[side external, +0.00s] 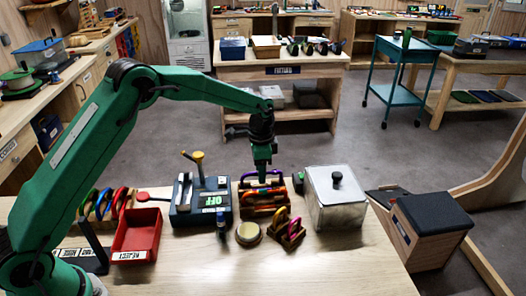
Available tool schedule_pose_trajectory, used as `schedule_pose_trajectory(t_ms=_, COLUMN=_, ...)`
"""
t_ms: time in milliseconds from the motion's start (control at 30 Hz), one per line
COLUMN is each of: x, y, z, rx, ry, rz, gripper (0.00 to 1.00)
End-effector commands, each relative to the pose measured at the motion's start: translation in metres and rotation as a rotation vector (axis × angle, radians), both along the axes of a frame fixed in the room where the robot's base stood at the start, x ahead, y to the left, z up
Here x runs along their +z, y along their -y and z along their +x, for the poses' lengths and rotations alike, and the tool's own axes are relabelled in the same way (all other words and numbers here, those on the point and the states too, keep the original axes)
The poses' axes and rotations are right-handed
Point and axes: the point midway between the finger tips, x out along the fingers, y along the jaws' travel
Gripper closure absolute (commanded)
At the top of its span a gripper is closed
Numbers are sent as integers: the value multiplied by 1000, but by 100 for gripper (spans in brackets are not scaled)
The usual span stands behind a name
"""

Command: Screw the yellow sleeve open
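My gripper (262,178) points straight down at the end of the green arm, just above a wooden rack (262,211) holding carabiners in purple, red and orange. Its fingertips are small and overlap the purple carabiner (272,174) in the picture; I cannot tell if they touch it or are open. No yellow sleeve can be made out for certain. A yellow-topped upright piece (198,158) stands on the blue box (210,205) with a green "OFF" sign, left of my gripper. A smaller wooden rack (288,238) nearer the front holds purple and orange-yellow pieces.
A red "REJECT" tray (137,236) stands left of the blue box. A lidded clear container (335,200) stands right of the rack. The front right tabletop (345,270) is clear.

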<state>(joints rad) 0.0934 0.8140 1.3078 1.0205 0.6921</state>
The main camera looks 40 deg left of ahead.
Motion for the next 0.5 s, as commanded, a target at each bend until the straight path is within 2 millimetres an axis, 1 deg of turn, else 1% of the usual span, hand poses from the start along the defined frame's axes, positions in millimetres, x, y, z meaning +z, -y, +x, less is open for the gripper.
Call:
schedule_pose_trajectory(t_ms=200, x=-6, y=0, z=0, rx=1, ry=0, rz=0, gripper=60)
schedule_pose_trajectory(t_ms=500, x=-8, y=0, z=0, rx=1, ry=1, rz=0, gripper=60)
